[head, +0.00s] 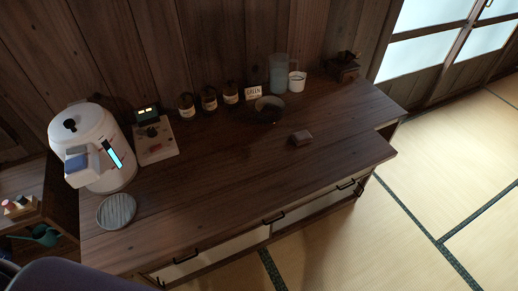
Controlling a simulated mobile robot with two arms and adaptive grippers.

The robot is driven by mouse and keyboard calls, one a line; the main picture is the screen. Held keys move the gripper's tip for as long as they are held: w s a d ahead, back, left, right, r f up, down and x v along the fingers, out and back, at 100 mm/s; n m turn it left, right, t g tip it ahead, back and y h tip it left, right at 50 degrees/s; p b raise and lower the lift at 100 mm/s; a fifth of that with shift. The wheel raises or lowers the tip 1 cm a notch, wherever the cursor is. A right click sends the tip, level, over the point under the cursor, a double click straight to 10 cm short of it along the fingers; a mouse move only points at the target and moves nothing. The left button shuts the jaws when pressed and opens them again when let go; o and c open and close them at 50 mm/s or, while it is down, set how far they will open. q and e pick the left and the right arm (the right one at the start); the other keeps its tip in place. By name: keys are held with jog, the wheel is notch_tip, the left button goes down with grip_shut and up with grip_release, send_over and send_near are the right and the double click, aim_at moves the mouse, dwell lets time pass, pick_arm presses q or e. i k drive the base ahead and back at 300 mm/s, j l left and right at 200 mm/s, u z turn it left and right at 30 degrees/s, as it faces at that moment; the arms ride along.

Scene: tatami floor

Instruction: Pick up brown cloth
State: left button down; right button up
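A small brown folded item (301,138), which looks like the brown cloth, lies flat on the dark wooden cabinet top (220,185). It is right of the middle of the head view, a little in from the cabinet's front edge. Nothing touches or covers it. Neither of my grippers shows in the head view.
A white water boiler (98,145) and a round grey tray (116,211) stand at the left. Several dark jars (209,99), a dark round dish (269,108), a white cup (297,81) and a grinder (343,66) line the back. The cabinet's front middle is clear.

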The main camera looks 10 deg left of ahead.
aim_at(302, 138)
jog(key=i+l+u, duration=0.15)
jog(key=l+u, duration=0.65)
jog(key=l, duration=0.2)
jog(key=l+u, duration=0.4)
jog(key=l, duration=0.15)
jog(key=i, duration=0.05)
